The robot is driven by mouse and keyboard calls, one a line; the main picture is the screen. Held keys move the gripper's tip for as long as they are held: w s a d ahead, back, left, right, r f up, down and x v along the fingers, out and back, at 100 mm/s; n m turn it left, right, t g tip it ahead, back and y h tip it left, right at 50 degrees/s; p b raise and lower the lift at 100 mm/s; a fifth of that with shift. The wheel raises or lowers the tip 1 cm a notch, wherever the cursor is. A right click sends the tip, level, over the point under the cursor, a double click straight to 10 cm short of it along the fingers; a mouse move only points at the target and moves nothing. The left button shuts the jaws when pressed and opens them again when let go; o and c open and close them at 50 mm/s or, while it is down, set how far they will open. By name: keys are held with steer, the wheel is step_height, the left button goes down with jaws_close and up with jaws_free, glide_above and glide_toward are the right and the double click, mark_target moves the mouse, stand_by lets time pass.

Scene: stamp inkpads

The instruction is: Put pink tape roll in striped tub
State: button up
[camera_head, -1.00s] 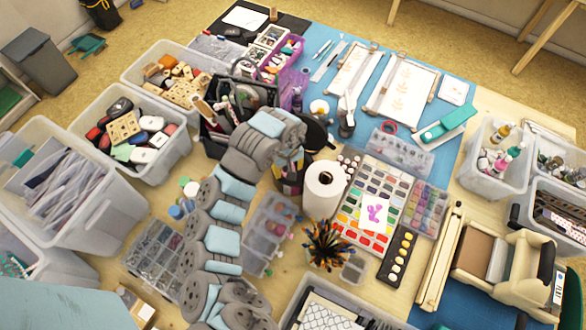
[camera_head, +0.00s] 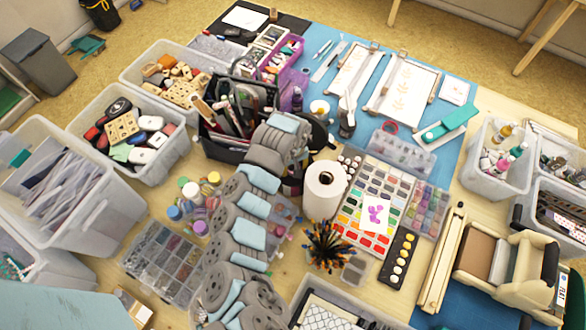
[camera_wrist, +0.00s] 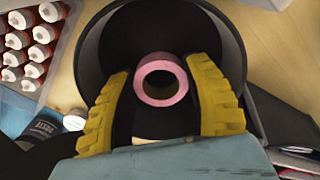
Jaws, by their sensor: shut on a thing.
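The pink tape roll (camera_wrist: 161,79) shows in the wrist view between the yellow fingers of my gripper (camera_wrist: 158,68), with its hole facing the camera. My gripper is shut on the roll. Behind the roll is the wide, dark mouth of a round tub (camera_wrist: 232,40), and the roll appears over or inside that opening; its height relative to the rim is hard to tell. The tub's outer stripes cannot be made out in the wrist view. In the head view my arm covers the gripper and the roll, and most of the tub is hidden.
A white paper roll (camera_head: 324,190) stands right of my arm, with a cup of pencils (camera_head: 328,245) in front. A dark tool caddy (camera_head: 228,152) is behind left. Paint jars (camera_head: 195,200) sit left. In the wrist view, white-capped bottles (camera_wrist: 30,45) fill a tray at upper left.

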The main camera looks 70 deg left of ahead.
steer(key=shift+s+f, duration=0.1)
steer(key=shift+f, duration=0.55)
steer(key=shift+f, duration=0.15)
steer(key=o, duration=0.8)
step_height(320, 180, up, 12)
steer(key=shift+r+p, duration=0.15)
steer(key=shift+p, duration=0.45)
